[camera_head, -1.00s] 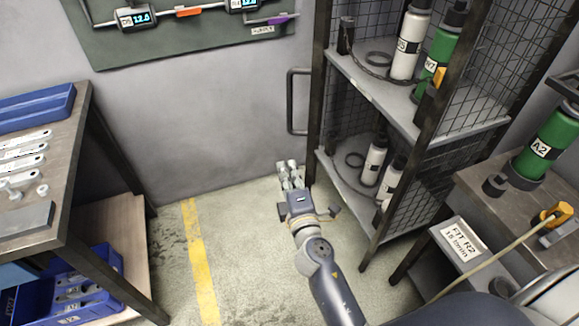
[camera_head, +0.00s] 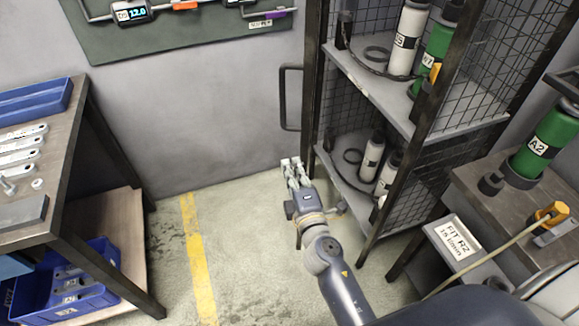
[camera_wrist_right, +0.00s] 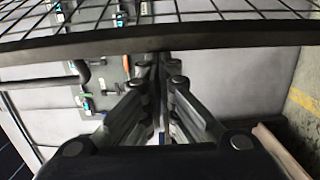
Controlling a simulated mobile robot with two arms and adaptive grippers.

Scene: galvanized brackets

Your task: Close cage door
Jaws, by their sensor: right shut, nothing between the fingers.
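The cage (camera_head: 408,128) stands at the right in the head view, with dark posts, mesh sides and an open front. A dark upright frame with a bar handle (camera_head: 284,98) on its left side is at the cage's left edge. It looks like the cage door (camera_head: 313,75) seen nearly edge-on, standing open. My right gripper (camera_head: 291,165) is shut and empty, below the handle and left of the frame's lower end. In the right wrist view a dark bar with mesh (camera_wrist_right: 225,38) crosses above the fingers, and the handle (camera_wrist_right: 75,78) shows at left. Contact cannot be told. My left gripper is not in view.
White and green cylinders (camera_head: 408,40) stand on the cage shelves. A workbench (camera_head: 62,165) with tools and blue bins is at the left. A side table (camera_head: 480,185) with a green cylinder is at the right. The floor (camera_head: 240,240) between is clear.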

